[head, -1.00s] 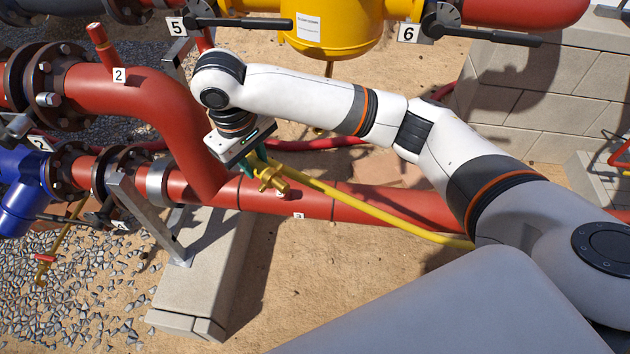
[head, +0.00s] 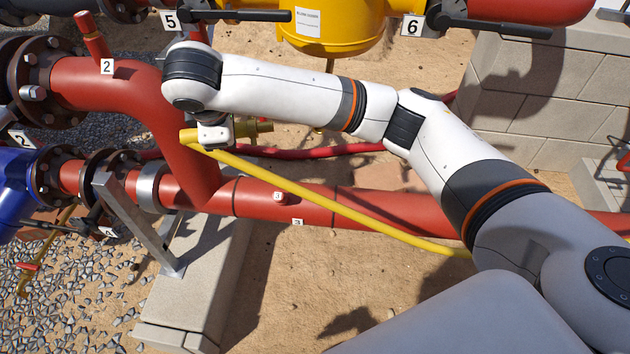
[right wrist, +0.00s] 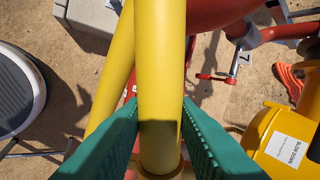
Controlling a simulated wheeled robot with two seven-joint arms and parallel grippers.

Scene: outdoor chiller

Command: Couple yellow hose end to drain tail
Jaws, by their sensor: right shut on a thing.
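The yellow hose (head: 330,210) rises from the lower right to my right wrist in the head view. A brass-coloured end fitting (head: 262,127) shows just right of the wrist. In the right wrist view, the green fingers of my right gripper (right wrist: 160,108) are shut on the yellow hose (right wrist: 160,60), with a brass rim at the bottom edge. A second stretch of hose runs behind it. In the head view my arm hides the fingers. A thin yellow pipe with a red handle (head: 28,266) hangs at far left; I cannot tell whether it is the drain tail. My left gripper is not in view.
Red pipes (head: 300,203) cross below and left of my right wrist. A metal bracket (head: 135,215) stands on a concrete plinth (head: 190,285). A yellow vessel (head: 335,20) and black valve levers are behind. Sand lies clear in front.

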